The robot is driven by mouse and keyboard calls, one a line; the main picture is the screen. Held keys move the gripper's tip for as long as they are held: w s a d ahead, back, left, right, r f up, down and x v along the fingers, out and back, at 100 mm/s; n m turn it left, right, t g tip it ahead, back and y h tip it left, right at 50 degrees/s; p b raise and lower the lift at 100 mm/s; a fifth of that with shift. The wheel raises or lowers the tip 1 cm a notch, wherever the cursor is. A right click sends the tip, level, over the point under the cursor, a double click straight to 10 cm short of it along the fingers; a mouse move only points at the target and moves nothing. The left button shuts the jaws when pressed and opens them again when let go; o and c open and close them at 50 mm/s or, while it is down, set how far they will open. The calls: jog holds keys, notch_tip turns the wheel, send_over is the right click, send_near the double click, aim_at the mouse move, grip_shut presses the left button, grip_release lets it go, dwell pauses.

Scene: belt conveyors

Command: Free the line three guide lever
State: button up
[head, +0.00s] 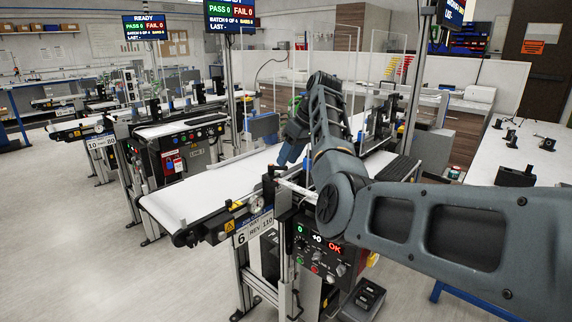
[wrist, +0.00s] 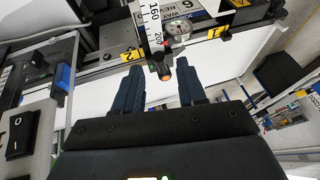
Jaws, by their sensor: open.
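The near conveyor (head: 185,202) has a white belt, a sign with a 6 and a dial gauge (head: 256,204) on its front rail. My gripper (head: 290,152) hangs over this belt, partly hidden behind my arm. In the wrist view my gripper (wrist: 160,68) is open, with two dark blue fingers. A small dark lever-like part with an orange-red end (wrist: 165,73) appears between the fingertips, beside a white scale (wrist: 151,22) marked 160 and 200. I cannot tell whether the fingers touch it. No label in view names it as the guide lever.
Another conveyor (head: 180,127) stands further left. A white table (head: 505,170) with small black parts is at right. Clear panels stand behind the belt. The floor at left is free.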

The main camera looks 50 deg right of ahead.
jog(key=v, duration=0.5)
jog(key=shift+b, duration=0.3)
jog(key=shift+d, duration=0.1)
